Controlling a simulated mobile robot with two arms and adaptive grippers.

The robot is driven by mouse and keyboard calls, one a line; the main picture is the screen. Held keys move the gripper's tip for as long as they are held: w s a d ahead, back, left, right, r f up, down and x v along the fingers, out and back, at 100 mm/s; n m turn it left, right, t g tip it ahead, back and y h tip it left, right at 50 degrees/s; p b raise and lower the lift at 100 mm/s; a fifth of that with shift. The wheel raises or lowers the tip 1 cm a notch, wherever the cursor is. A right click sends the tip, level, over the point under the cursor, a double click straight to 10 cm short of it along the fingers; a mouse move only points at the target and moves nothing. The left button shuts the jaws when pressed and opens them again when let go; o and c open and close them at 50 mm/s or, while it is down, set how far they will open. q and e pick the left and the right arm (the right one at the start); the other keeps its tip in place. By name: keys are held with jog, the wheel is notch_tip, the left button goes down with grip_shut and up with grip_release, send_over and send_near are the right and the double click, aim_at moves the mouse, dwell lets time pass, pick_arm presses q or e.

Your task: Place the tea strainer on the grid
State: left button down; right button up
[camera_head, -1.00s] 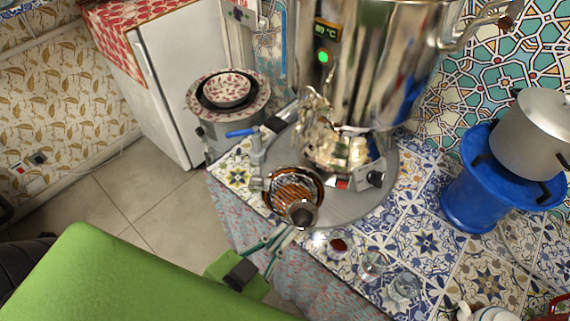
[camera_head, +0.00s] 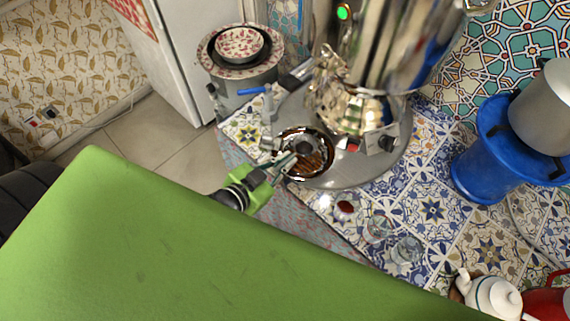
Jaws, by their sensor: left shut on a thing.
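The tea strainer (camera_head: 303,148) is a small dark bowl with a handle pointing to the lower left. My left gripper (camera_head: 279,170) comes in from the left and is shut on the strainer's handle. The grid (camera_head: 316,164) is the brown slotted surface inside a round shiny rim, at the front left of the grey round base. The strainer's bowl is over the grid in the picture and covers part of it. I cannot tell whether it touches the grid. My right gripper is not in view.
The samovar (camera_head: 385,45) and a shiny teapot (camera_head: 345,100) stand just behind the grid. Small glasses (camera_head: 378,228) stand on the tiled counter (camera_head: 432,208) at right. Stacked bowls (camera_head: 240,45) are behind left.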

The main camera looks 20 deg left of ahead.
pick_arm(q)
jog(key=shift+w+a+f, duration=0.1)
jog(key=shift+w+f, duration=0.15)
jog(key=shift+f, duration=1.7)
jog(key=c, duration=2.5)
grip_release()
